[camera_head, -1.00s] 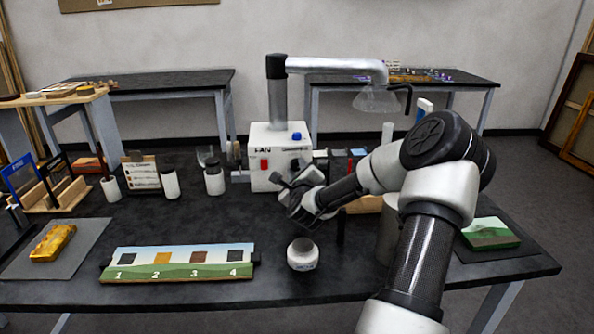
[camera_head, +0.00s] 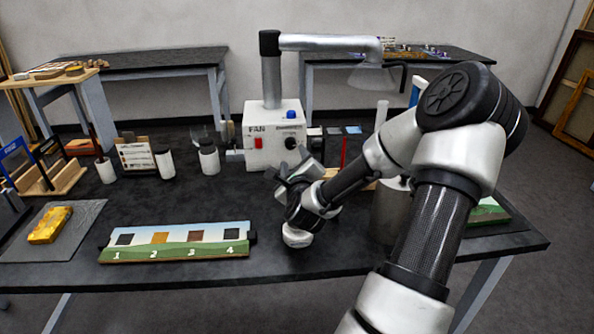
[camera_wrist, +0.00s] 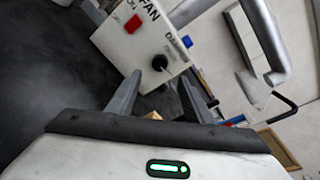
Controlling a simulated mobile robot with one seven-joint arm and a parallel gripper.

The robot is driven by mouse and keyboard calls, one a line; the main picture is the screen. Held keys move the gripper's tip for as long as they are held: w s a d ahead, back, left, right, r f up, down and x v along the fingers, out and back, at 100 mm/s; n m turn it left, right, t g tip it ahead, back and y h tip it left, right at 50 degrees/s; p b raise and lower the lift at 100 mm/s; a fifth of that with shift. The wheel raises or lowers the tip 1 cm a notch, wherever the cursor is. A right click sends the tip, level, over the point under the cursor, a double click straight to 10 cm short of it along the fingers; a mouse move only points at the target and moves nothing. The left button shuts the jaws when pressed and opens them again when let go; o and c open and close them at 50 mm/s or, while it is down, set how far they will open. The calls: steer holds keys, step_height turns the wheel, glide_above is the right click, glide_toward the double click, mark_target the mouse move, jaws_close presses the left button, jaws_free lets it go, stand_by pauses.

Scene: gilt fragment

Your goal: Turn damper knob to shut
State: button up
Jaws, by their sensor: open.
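The white fan box (camera_head: 262,125) stands at the back of the dark table with a pipe and hood above it. The black damper knob (camera_head: 291,143) is on the right of its front face, under a partly readable label. In the wrist view the knob (camera_wrist: 161,62) appears between and beyond the fingertips, apart from them; its setting is too small to read. My gripper (camera_head: 293,164) is open and empty, in front of the box and pointing toward it. Its two fingers (camera_wrist: 162,78) also show in the wrist view.
A red switch (camera_head: 258,142) is left of the knob, and a blue part (camera_head: 291,114) is on the box. A numbered strip (camera_head: 178,242) lies front left. Small bottles stand left of the box.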

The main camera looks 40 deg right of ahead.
steer(key=v, duration=0.8)
steer(key=shift+p, duration=0.35)
steer(key=shift+a, duration=0.1)
